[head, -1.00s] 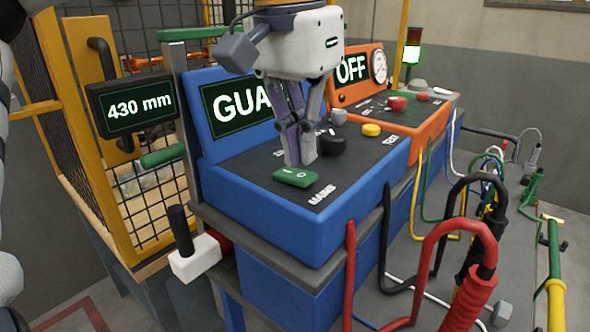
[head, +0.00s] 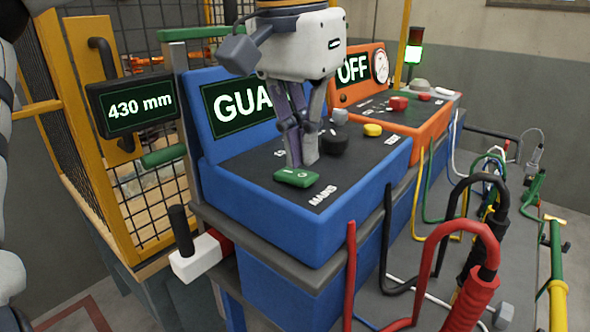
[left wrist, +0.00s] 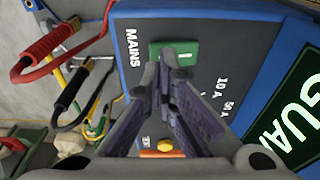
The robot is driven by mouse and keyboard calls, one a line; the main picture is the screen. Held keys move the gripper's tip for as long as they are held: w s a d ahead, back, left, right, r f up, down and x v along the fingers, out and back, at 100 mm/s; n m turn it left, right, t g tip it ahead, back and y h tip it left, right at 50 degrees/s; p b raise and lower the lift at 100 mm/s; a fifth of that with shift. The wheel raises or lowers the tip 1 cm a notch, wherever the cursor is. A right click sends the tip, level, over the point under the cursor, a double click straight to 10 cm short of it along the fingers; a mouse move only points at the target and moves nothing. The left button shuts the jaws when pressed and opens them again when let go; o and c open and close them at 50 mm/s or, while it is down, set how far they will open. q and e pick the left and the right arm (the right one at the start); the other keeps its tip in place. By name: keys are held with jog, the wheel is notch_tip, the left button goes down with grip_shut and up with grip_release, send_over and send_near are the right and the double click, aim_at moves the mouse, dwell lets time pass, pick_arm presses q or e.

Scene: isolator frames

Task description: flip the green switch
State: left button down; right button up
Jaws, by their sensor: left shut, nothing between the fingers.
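The green switch (head: 297,178) is a flat rocker on the dark top of the blue console (head: 262,210), beside the word MAINS. It also shows in the left wrist view (left wrist: 174,52), where a white bar mark is visible on it. My left gripper (head: 302,163) is shut and empty, pointing down at the switch's far edge. In the left wrist view the fingertips (left wrist: 163,75) lie right at the edge of the switch. I cannot tell whether they touch it. My right gripper is not in view.
A black knob (head: 334,142) and a yellow button (head: 373,130) sit right of the fingers. The screen behind reads GUA, partly hidden. An orange console (head: 425,132) reading OFF stands beyond. A red cable loop (head: 470,235) rises at the right front. A yellow mesh gate stands left.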

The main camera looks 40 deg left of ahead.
aim_at(304, 177)
pick_arm(q)
jog(key=shift+f, duration=1)
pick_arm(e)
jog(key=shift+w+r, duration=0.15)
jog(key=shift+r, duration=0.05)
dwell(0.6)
pick_arm(q)
notch_tip(304, 177, up, 3)
jog(key=shift+s+f+p, duration=0.1)
jog(key=shift+p, duration=0.6)
jog(key=shift+r, duration=2.1)
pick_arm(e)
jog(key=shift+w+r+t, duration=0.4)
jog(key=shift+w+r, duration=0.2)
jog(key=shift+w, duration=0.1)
